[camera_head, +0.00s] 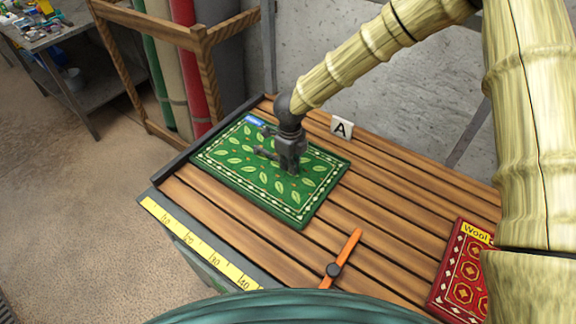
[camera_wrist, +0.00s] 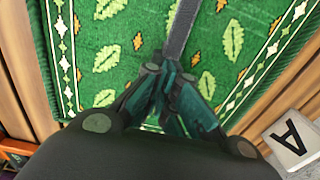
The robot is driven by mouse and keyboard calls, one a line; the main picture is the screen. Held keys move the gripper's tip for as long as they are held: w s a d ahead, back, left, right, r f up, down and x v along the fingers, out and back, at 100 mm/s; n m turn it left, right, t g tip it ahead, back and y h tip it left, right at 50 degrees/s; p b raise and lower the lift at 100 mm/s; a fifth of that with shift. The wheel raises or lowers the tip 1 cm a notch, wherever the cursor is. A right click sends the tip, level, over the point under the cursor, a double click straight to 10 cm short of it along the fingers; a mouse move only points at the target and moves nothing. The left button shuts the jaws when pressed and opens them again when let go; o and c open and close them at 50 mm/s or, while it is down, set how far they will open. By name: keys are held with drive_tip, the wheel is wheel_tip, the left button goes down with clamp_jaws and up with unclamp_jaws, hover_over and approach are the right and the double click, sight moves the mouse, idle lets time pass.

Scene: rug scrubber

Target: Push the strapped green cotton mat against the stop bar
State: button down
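The green mat (camera_head: 240,178), with pale leaves and a white diamond border, lies flat on the slatted table. Its left edge is at or very near the dark stop bar (camera_head: 175,168); I cannot tell whether they touch. A blue label (camera_head: 254,121) sits at its far corner. My gripper (camera_head: 292,170) is low over the right half of the mat. In the wrist view, my gripper's fingers (camera_wrist: 166,80) are drawn together over the mat (camera_wrist: 110,60). A grey strap-like strip (camera_wrist: 184,30) runs away from the fingertips; whether they touch it is unclear.
A white block marked A (camera_head: 342,128) stands at the table's back edge. A red mat labelled Wool (camera_head: 462,265) is at the right. Bare slats (camera_head: 390,200) lie between the mats.

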drive_tip(key=shift+r, duration=0.1)
drive_tip(key=s+d, duration=0.1)
drive_tip(key=s+d+p, duration=0.1)
drive_tip(key=d, duration=0.1)
drive_tip(key=shift+s+d+r, duration=0.1)
drive_tip(key=shift+s, duration=0.1)
wheel_tip(320, 180, up, 10)
drive_tip(key=b, duration=0.2)
drive_tip(key=shift+f, duration=0.25)
